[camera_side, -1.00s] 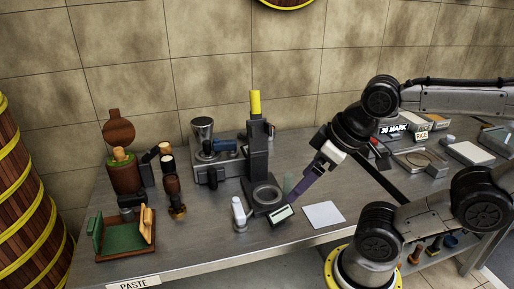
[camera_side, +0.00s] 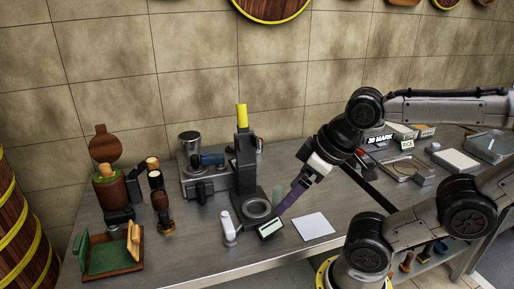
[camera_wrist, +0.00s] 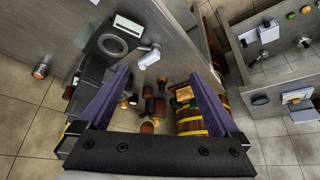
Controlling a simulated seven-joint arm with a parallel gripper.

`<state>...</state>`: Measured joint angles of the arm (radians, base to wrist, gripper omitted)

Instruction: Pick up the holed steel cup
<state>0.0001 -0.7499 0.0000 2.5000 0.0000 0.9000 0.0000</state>
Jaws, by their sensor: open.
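A steel cup (camera_side: 190,142) stands on top of a grey machine at the back left of the table in the side view. I cannot make out holes in it at this size. My gripper (camera_side: 282,207) has purple fingers and points down and left over the front middle of the table, well to the right of the cup. In the wrist view my gripper (camera_wrist: 160,80) has its two purple fingers wide apart with nothing held between them. I cannot surely pick out the cup in the wrist view.
A press with a yellow handle (camera_side: 242,116) stands between the cup and my gripper. A small display box (camera_side: 270,228) and a white bottle (camera_side: 228,228) are near the fingertips. A green-and-wood tray (camera_side: 110,255) is front left. A white square (camera_side: 313,226) lies at right.

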